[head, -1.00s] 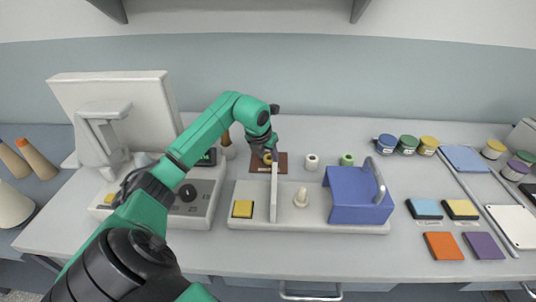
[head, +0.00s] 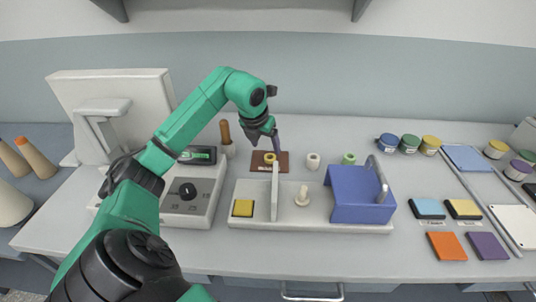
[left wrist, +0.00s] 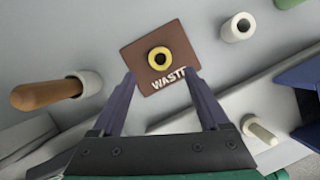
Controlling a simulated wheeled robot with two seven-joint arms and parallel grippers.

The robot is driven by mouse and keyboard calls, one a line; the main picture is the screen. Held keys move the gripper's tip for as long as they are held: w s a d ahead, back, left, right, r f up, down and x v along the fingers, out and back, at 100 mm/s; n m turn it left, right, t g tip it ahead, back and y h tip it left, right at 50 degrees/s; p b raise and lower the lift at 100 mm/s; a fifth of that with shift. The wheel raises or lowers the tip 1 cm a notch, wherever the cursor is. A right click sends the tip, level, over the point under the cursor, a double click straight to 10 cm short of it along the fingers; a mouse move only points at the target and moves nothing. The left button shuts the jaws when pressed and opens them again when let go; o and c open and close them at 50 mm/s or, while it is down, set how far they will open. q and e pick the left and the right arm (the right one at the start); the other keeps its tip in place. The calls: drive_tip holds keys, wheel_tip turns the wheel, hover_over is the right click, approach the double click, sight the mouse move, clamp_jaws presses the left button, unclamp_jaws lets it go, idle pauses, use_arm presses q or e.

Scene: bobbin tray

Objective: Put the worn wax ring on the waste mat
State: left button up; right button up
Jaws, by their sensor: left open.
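The worn wax ring (head: 269,158), a yellow ring with a dark hole, lies flat on the brown waste mat (head: 257,167). In the left wrist view the ring (left wrist: 159,59) is near the middle of the mat (left wrist: 134,54), above the word WASTE. My left gripper (head: 276,141) is open and empty above the mat, apart from the ring. In the left wrist view its two fingers (left wrist: 160,82) stand apart, with the ring beyond the gap between their tips. My right gripper is not in view.
A white spool (head: 313,161) and a green one (head: 348,159) stand right of the mat. A pale tray with an upright plate, a peg (head: 302,196) and a blue cover (head: 358,195) lies in front. A wooden handle (head: 226,132) stands in a holder to the left.

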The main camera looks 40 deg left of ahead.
use_arm(q)
drive_tip(key=v, duration=0.6)
